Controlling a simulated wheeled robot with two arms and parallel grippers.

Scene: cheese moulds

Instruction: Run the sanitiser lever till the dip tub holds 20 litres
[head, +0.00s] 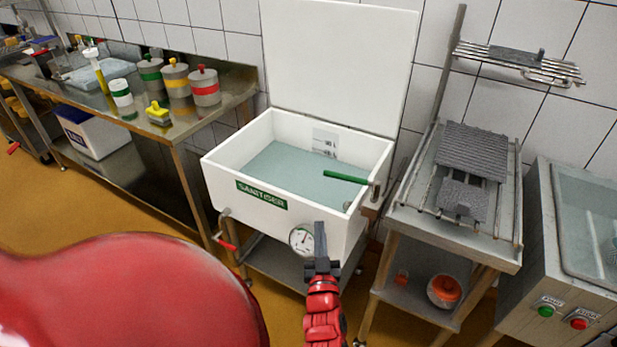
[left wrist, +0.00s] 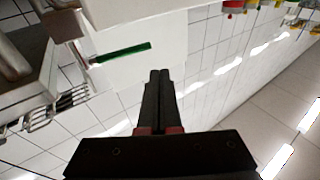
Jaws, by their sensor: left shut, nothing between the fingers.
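The white dip tub (head: 225,178) with the green SANITISER label stands open in the head view, holding pale blue-green liquid (head: 290,172). A level scale (head: 325,143) is on its inner back wall; its figures are too small to read surely. The green lever (head: 346,177) sits at the right rim, pointing left over the liquid. It also shows in the left wrist view (left wrist: 122,53). My left gripper (head: 320,226) is shut and empty in front of the tub, apart from the lever. Its closed fingers show in the wrist view (left wrist: 159,74). My right gripper is not in view.
A round dial (head: 302,240) is on the tub's front, partly beside my left fingers. A red-handled valve (head: 227,244) hangs at the front left. The raised lid (head: 340,60) stands behind. A steel rack table (head: 480,245) stands close right; a bench (head: 230,85) with pots is left.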

